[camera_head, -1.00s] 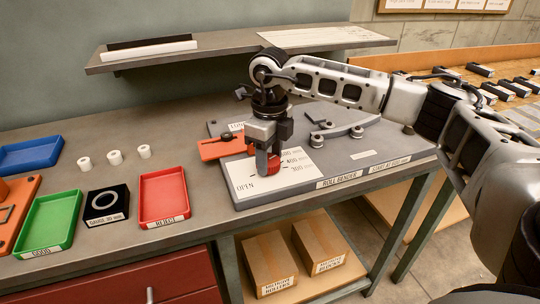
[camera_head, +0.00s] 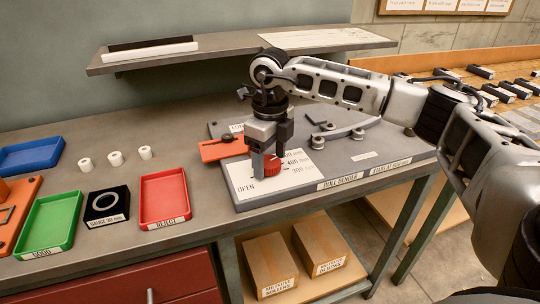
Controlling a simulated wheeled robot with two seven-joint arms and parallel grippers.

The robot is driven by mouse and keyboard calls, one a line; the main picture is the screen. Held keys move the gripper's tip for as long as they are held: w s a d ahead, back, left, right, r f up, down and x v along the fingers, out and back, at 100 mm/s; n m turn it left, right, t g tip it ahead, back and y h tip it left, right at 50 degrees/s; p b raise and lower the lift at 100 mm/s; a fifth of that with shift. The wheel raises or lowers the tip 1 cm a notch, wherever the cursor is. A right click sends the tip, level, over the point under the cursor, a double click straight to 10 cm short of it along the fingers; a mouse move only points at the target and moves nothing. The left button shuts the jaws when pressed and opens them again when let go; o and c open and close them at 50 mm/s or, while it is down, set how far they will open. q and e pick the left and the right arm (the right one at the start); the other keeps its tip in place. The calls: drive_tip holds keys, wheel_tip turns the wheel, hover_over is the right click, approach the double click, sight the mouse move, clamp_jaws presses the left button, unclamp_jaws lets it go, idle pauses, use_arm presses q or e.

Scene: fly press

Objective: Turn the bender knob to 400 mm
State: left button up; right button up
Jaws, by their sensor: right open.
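The red bender knob (camera_head: 274,168) sits on a white dial plate (camera_head: 243,186) at the front of the grey roll bender (camera_head: 385,155). The plate bears the word OPEN at lower left and mm marks on the right, 400 among them, partly covered by my gripper. My right gripper (camera_head: 271,157) points down over the knob, open, with one finger in front of its left side and the other behind on the right. I cannot make out the knob's pointer, so its setting is unclear. My left gripper is out of view.
An orange part (camera_head: 222,149) lies on the bender left of my gripper. A red tray (camera_head: 163,196), black gauge block (camera_head: 107,206) and green tray (camera_head: 50,222) stand further left. A shelf (camera_head: 230,47) runs above the back. Bench between red tray and bender is clear.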

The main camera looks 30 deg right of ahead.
sight(270, 162)
wheel_tip(270, 162, up, 16)
idle(0.6)
drive_tip(key=shift+f, duration=0.1)
